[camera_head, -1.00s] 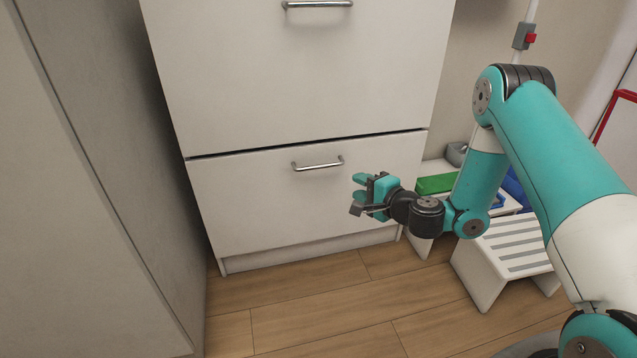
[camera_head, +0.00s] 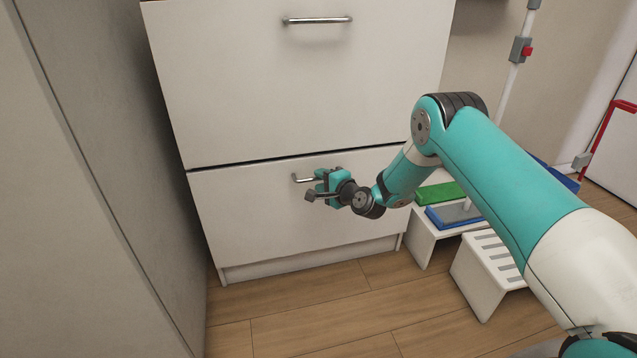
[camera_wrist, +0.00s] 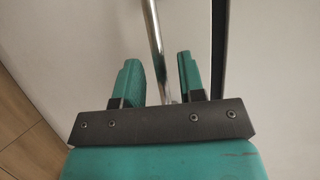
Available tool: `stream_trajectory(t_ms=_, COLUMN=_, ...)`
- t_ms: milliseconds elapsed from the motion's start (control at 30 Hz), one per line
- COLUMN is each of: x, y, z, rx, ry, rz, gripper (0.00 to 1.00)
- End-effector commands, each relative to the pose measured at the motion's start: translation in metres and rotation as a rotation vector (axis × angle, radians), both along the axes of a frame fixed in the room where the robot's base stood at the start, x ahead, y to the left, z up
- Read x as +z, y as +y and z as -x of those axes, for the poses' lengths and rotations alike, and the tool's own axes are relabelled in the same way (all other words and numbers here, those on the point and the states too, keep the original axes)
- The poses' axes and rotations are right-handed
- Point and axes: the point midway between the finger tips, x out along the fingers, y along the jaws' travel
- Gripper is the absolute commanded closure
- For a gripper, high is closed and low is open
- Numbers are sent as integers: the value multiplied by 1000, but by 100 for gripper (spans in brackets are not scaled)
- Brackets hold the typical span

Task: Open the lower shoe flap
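The lower shoe flap (camera_head: 280,220) is a white front panel with a metal bar handle (camera_head: 301,179), and it looks closed. My gripper (camera_head: 316,186) is at the handle's right part and hides much of it. In the wrist view, the handle (camera_wrist: 153,35) runs between the two teal fingers of my gripper (camera_wrist: 161,75). The fingers are apart, with a gap visible on both sides of the bar. The dark gap (camera_wrist: 221,45) along the flap's edge shows to the right in the wrist view.
The upper flap (camera_head: 300,90) with its own handle (camera_head: 317,20) is above. A grey cabinet side (camera_head: 120,130) stands close on the left. White step stools (camera_head: 480,285) and a green item (camera_head: 440,193) are at the right. The wooden floor (camera_head: 310,300) in front is clear.

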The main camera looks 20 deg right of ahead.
Motion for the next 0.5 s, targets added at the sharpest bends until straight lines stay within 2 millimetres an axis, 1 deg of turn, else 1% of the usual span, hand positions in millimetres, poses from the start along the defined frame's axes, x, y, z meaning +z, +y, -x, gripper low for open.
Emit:
stream_trajectory(t_ms=100, x=-4, y=5, z=-11, rx=0, ry=0, rz=1, gripper=64)
stream_trajectory(t_ms=200, x=-4, y=6, z=-16, rx=-1, ry=0, rz=0, gripper=64)
stream_trajectory(t_ms=467, x=-3, y=7, z=-17, rx=-2, ry=2, rz=-1, gripper=64)
stream_trajectory(t_ms=500, x=-3, y=7, z=-17, rx=-2, ry=2, rz=-1, gripper=68)
